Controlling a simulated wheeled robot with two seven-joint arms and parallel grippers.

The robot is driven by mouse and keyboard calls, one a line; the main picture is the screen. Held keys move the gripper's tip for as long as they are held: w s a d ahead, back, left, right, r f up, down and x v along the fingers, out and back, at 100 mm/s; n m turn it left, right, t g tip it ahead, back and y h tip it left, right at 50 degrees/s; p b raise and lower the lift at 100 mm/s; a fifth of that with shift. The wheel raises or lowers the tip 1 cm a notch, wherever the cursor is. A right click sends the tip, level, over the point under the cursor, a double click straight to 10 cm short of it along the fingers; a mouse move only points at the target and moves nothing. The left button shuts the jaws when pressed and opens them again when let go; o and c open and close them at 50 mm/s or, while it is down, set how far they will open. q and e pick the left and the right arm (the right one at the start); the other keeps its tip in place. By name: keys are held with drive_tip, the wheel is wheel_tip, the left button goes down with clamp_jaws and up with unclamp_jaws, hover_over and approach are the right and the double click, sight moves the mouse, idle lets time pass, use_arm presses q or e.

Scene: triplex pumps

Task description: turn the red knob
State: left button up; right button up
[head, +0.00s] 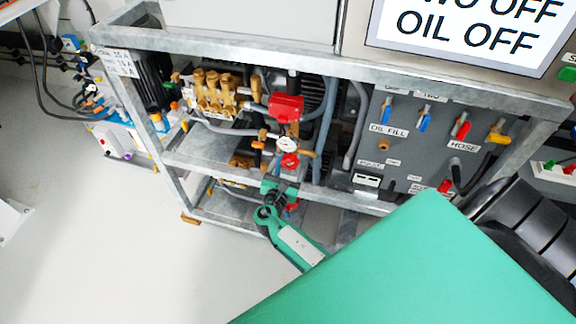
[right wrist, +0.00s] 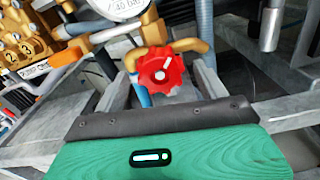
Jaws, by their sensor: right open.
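The red knob (right wrist: 162,72) is a round, lobed handwheel with a small white mark, set on brass piping in the right wrist view. In the head view the red knob (head: 289,160) shows small, just below a white-faced gauge. My right gripper (head: 281,186) reaches up to the frame just below the knob. It is open, and in the right wrist view the knob appears beyond its green and black body, between two grey bars. I cannot tell whether any finger touches the knob. My left gripper is not in view.
The gauge (head: 287,144) and a red-capped fitting (head: 286,108) sit above the knob. Brass pump parts (head: 213,91) are to the left. A grey panel (head: 405,145) with coloured valve levers is to the right. Metal frame rails surround the pumps; the floor (head: 90,230) at left is clear.

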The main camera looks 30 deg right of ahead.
drive_tip(key=shift+w+d, duration=0.35)
drive_tip(key=shift+d, duration=0.05)
drive_tip(key=c, duration=1)
drive_tip(key=shift+o, duration=0.2)
